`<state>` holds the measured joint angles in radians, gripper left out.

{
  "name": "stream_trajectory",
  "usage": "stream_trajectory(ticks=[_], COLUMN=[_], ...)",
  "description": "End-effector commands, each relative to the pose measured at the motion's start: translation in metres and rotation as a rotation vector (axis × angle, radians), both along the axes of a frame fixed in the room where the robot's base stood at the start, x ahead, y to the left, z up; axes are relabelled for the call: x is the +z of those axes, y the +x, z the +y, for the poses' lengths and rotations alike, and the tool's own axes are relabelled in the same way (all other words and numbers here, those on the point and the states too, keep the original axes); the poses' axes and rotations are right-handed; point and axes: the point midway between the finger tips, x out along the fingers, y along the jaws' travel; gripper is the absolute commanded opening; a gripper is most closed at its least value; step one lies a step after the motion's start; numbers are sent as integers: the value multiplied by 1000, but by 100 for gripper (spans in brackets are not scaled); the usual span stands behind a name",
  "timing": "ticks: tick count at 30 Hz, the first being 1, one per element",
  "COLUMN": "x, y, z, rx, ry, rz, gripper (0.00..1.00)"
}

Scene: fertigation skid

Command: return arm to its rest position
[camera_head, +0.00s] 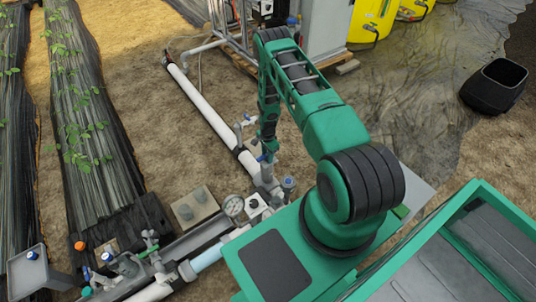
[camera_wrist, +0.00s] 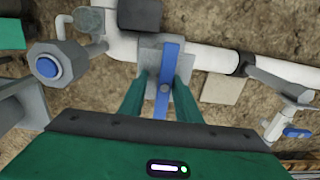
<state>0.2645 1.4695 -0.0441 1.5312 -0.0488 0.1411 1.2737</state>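My green arm reaches out over the pipework in the head view, with my gripper (camera_head: 268,148) low above the white pipe. In the wrist view my gripper (camera_wrist: 165,80) shows two green fingers spread apart. A valve's blue lever handle (camera_wrist: 170,58) lies between and beyond the fingers, with a visible gap on the left side. Whether a finger touches it on the right I cannot tell. The handle sits on a grey valve body on the white pipe. In the head view the fingertips are too small to make out.
The long white pipe (camera_head: 205,108) runs up left. A pressure gauge (camera_head: 233,206) and several fittings stand near the arm's base. In the wrist view a blue-capped fitting (camera_wrist: 46,66) is at left and another blue-handled valve (camera_wrist: 290,131) at right. A black bin (camera_head: 494,86) stands far right.

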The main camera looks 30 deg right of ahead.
Motion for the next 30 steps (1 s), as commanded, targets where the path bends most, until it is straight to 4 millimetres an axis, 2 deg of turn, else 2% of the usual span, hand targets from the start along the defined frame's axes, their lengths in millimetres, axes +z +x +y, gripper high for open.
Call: stream_trajectory(ticks=[1,6,9,25,28,30], x=[4,31,39,48,62,79], y=[-17,-19,-20,-20,-16,-12], z=[-9,-6,-4,0,-4,-8], rx=[-7,-3,-1,6,22,42], ry=[-15,-12,-11,-6,-12,-18], rz=[28,6,-2,-9,-12,-11], gripper=[41,41,41,41,41,41])
